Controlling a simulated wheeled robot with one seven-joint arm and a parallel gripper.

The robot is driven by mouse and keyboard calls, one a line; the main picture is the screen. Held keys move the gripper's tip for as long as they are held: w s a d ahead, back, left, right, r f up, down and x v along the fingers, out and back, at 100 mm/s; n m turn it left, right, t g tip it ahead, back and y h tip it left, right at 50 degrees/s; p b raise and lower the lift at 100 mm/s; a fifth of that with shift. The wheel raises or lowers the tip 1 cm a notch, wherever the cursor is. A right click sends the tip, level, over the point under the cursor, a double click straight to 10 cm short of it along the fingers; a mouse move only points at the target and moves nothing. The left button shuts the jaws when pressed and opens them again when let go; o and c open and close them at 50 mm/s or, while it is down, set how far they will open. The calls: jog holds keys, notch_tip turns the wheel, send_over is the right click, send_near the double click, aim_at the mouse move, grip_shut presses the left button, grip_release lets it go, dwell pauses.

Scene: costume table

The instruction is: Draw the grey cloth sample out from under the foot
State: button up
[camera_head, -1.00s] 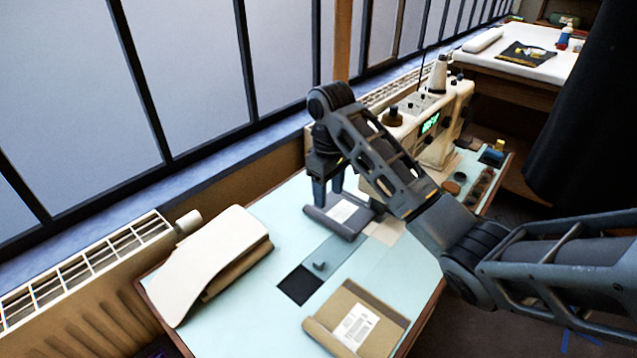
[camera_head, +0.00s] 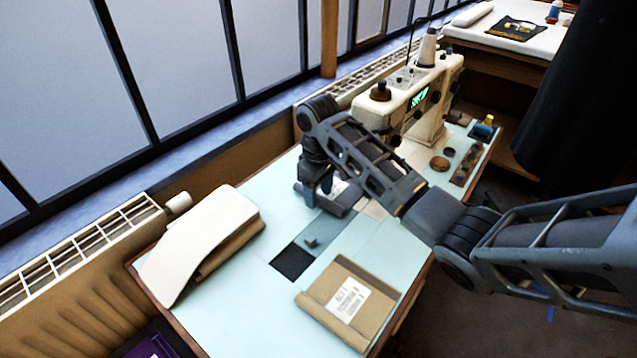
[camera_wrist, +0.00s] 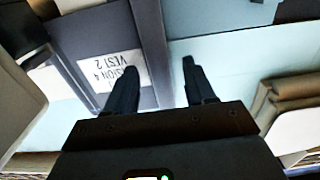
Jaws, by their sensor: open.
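The grey cloth sample (camera_head: 347,203) lies flat on the machine table, with a white label and a raised roll along its left edge. In the wrist view the grey cloth (camera_wrist: 205,17) shows at the top, with its label upside down. My gripper (camera_head: 318,192) points down at the cloth's left edge, jaws open. In the wrist view my gripper (camera_wrist: 160,72) has one finger over the label side and the other over pale table, with the rolled edge between them. I cannot tell whether they touch it. The sewing machine (camera_head: 410,105) stands behind; my arm hides its foot.
A brown folded sample (camera_head: 372,290) with a label lies at the table's front. Round tins and a spool stand on the right.

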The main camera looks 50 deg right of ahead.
jog(key=shift+f, duration=0.1)
jog(key=shift+c, duration=0.5)
grip_shut()
